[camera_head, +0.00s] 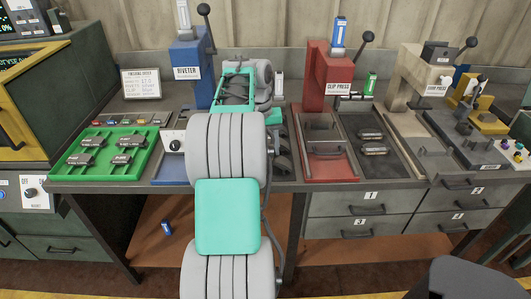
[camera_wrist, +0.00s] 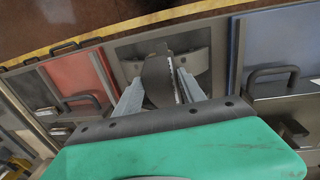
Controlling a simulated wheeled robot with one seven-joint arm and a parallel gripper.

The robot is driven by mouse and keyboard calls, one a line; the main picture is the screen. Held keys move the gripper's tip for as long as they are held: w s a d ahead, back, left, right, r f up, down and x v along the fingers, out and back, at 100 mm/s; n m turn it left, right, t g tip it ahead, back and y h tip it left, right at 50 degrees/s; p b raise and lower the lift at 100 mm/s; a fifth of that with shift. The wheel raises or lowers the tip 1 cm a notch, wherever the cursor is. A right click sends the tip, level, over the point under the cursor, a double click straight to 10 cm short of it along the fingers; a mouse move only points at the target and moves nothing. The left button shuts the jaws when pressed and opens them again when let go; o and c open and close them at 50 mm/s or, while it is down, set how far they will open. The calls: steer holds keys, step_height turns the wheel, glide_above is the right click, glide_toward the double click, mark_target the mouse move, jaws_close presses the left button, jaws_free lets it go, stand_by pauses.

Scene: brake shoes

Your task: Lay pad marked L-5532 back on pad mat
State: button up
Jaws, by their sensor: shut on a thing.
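My gripper (camera_wrist: 160,85) is shut on a dark grey flat piece (camera_wrist: 157,77), which shows between its two pale fingers in the wrist view. I take it for the pad; no marking on it can be read. Below it is a grey tray or fixture in the middle of the bench; I cannot tell whether the piece touches it. In the head view my arm hides the fingers and the held piece. A green mat (camera_head: 139,140) lies at the left of the bench with several dark labelled pads (camera_head: 78,159) on it; their labels are too small to read.
The blue riveter (camera_head: 187,71) stands left of my arm, the red clip press (camera_head: 328,75) to its right. A dark tray (camera_head: 391,170) with two dark parts lies right of the press. A small sign (camera_head: 141,83) stands behind the mat. The beige press (camera_head: 420,70) is farther right.

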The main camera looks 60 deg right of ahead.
jaws_close()
